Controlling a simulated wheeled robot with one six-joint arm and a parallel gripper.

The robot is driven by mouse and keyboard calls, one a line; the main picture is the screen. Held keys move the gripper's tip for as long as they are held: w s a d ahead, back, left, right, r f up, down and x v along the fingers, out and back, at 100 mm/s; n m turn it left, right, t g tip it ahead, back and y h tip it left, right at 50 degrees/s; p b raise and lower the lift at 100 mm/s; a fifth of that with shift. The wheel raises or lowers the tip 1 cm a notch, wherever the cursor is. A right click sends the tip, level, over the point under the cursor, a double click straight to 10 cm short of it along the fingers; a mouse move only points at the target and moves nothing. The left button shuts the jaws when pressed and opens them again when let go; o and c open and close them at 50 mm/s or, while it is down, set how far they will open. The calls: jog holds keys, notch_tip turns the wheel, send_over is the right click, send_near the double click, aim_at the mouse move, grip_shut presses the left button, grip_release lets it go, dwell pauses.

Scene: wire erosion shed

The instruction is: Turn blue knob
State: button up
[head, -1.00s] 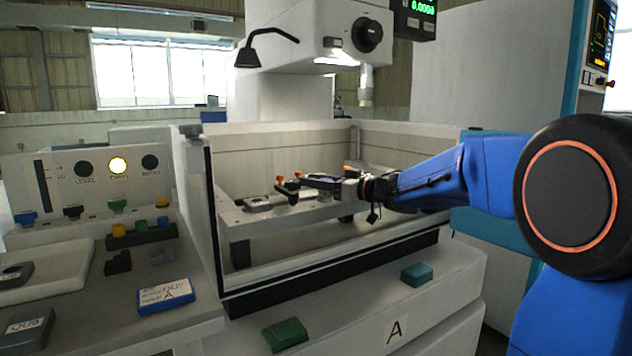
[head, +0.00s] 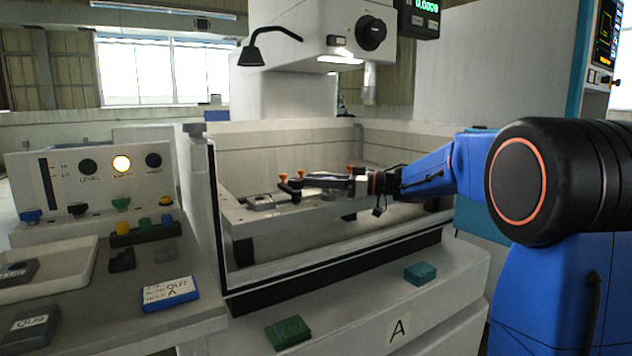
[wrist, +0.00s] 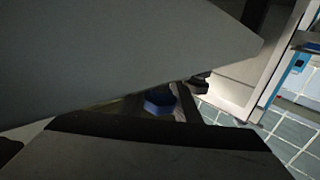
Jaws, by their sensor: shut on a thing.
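My gripper (head: 308,181) reaches from the right into the open machine tank, at the work table with small orange-topped clamps (head: 299,174). In the wrist view its two grey jaws come close together. A small blue knob (wrist: 160,103) shows in the narrow gap between them, and the jaws look shut on it. The jaws cover part of the knob, and I cannot make it out in the head view. Another blue knob (head: 31,216) is on the control panel at the far left, well away from my gripper.
The tank's front wall (head: 330,270) stands before the arm. The machine head's nozzle (head: 370,85) hangs above the tank. A black knob (head: 77,209) and a green knob (head: 121,204) sit on the left panel. Two green blocks, one of them here (head: 288,332), lie on the front ledge.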

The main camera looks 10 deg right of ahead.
jog(key=o, duration=1)
jog(key=shift+o, duration=0.2)
jog(key=v, duration=1.7)
jog(key=shift+d, duration=0.2)
